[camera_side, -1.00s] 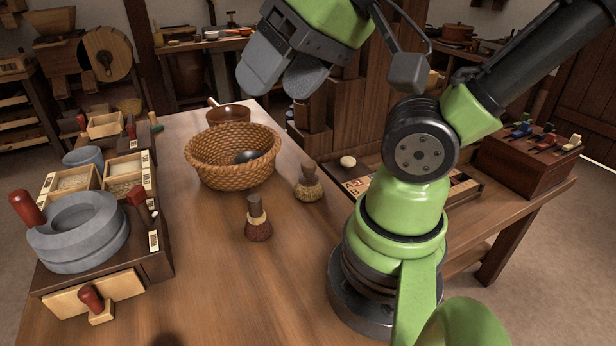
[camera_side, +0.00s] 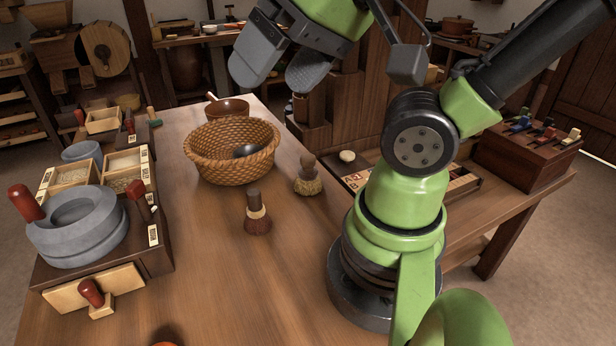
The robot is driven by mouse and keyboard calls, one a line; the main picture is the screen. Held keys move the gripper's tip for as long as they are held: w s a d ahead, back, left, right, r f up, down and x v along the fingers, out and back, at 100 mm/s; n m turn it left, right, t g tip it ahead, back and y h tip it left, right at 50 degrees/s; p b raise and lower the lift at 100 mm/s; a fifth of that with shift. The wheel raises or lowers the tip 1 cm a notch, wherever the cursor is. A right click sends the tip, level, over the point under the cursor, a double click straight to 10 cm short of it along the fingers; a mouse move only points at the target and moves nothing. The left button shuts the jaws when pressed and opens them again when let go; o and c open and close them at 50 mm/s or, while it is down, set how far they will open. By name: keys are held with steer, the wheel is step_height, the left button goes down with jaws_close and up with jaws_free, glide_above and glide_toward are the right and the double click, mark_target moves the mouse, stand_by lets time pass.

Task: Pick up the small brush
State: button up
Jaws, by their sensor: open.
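Two short upright brushes stand on the wooden table (camera_side: 205,290). One brush (camera_side: 257,214) has a dark handle, a pale band and reddish-brown bristles, in front of the basket. The other brush (camera_side: 307,180) has a brown handle and tan bristles, to the right of the basket. They look close in size, so I cannot tell which is the small one. My gripper (camera_side: 280,68) is open and empty, raised at the top of the view, clear of both brushes.
A woven basket (camera_side: 213,172) with a dark item inside stands behind the brushes, with a brown bowl (camera_side: 228,107) beyond. A stone quern (camera_side: 75,235) and grain boxes fill the left side. A letter-marked tray (camera_side: 357,181) lies at right. The front table is mostly clear.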

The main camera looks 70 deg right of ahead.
steer(key=w+d+f+m+g+h, duration=0.1)
steer(key=w+d+f+g+h, duration=0.15)
steer(key=w+d, duration=0.3)
steer(key=m+g, duration=0.1)
steer(key=g, duration=0.3)
glide_above(307, 167)
steer(key=w, duration=0.1)
steer(key=f, duration=1.3)
steer(key=shift+w+d+f, duration=0.1)
steer(key=shift+d+f, duration=0.05)
steer(key=shift+d, duration=0.1)
steer(key=shift+s+d+f+g+y, duration=0.15)
steer(key=shift+s+d+f+g, duration=0.15)
steer(key=shift+f, duration=0.25)
steer(key=shift+s+d+f+g+y, duration=0.1)
steer(key=shift+s+d+f, duration=0.1)
steer(key=shift+d+f, duration=0.3)
step_height(307, 167, down, 4)
steer(key=shift+a+f, duration=0.1)
steer(key=shift+f, duration=0.1)
steer(key=shift+w+a+f, duration=0.1)
steer(key=shift+w+f, duration=0.05)
steer(key=shift+f, duration=2.75)
steer(key=c, duration=1)
steer(key=shift+r, duration=0.1)
steer(key=shift+c, duration=0.2)
